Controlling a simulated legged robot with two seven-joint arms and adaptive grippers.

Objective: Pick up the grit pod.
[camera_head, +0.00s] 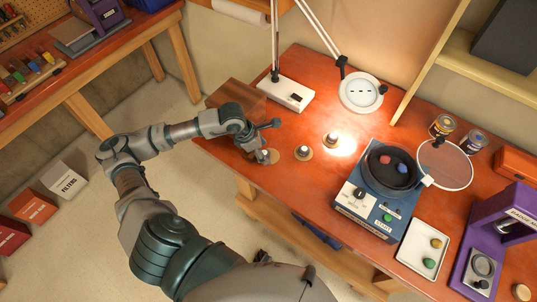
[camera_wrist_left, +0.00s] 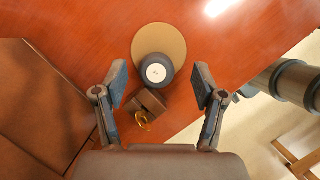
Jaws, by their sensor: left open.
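The nearest pod (camera_head: 264,156) is by my left gripper (camera_head: 258,141). In the left wrist view, a dark round pod (camera_wrist_left: 158,70) with a white top sits upright on a tan disc (camera_wrist_left: 158,42). My left gripper (camera_wrist_left: 161,82) is open around it, one finger each side, with gaps. A brown block and brass ring (camera_wrist_left: 144,119) lie on its near side. Two more pods, a middle one (camera_head: 303,151) and a far one (camera_head: 331,139), stand to the right. My right gripper is not in view.
A lamp base (camera_head: 286,94) stands at the back. A blue machine (camera_head: 366,210) with a black bowl and a white tray (camera_head: 422,247) stand right. The bench's front edge is close.

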